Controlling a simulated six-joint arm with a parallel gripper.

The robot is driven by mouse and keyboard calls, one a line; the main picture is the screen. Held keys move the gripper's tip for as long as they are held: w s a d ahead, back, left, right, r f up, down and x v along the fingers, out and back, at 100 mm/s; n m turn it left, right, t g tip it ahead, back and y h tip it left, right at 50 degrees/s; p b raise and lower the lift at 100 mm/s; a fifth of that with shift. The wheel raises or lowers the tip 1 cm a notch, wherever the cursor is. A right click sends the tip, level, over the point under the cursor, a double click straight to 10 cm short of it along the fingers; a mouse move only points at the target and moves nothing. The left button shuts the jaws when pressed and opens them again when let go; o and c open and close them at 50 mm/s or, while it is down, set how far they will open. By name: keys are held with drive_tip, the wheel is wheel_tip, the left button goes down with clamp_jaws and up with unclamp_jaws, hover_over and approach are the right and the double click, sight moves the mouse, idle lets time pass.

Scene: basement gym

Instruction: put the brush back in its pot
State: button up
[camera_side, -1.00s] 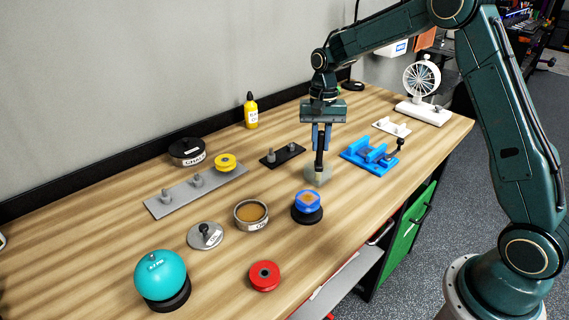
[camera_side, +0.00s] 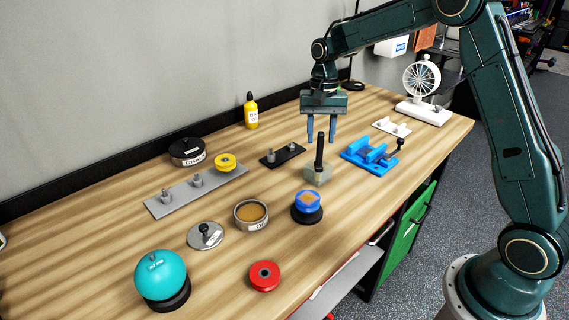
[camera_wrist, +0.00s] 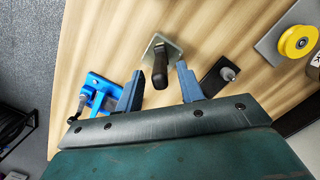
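The brush shows its upright black handle (camera_side: 320,150), standing in a small grey square pot (camera_side: 317,175) on the table. Its lower end is hidden inside the pot. My gripper (camera_side: 322,138) is open and empty above and slightly behind the handle, with its blue fingers apart and not touching it. In the wrist view, the handle (camera_wrist: 160,70) and the pot (camera_wrist: 165,46) lie beyond the gap between the fingers (camera_wrist: 160,85).
A blue clamp fixture (camera_side: 371,156) stands right of the pot and a black pegged plate (camera_side: 283,154) left. A red wheel (camera_side: 264,276), teal ball (camera_side: 162,276) and open tin (camera_side: 251,215) are nearer the front.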

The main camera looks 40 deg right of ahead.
wheel_tip(320, 180, up, 10)
drive_tip(key=shift+w+d, duration=0.4)
drive_tip(key=shift+d, duration=0.05)
drive_tip(key=shift+f, duration=0.1)
idle(0.4)
drive_tip(key=s+a+r+n+t, duration=0.2)
drive_tip(key=s+a+r, duration=0.15)
drive_tip(key=s, duration=0.45)
drive_tip(key=s+a+r+n+t, duration=0.1)
drive_tip(key=s+a+r+n, duration=0.2)
drive_tip(key=s+r, duration=0.35)
drive_tip(key=s+f+n+t, duration=0.1)
drive_tip(key=s+f+n, duration=0.1)
drive_tip(key=s, duration=0.6)
drive_tip(key=s+a+f+n+t+h, duration=0.1)
drive_tip(key=s+f, duration=0.3)
drive_tip(key=s, duration=0.4)
drive_tip(key=shift+s+a+f+n+t, duration=0.2)
drive_tip(key=shift+f+n+t, duration=0.25)
drive_tip(key=shift+t, duration=0.35)
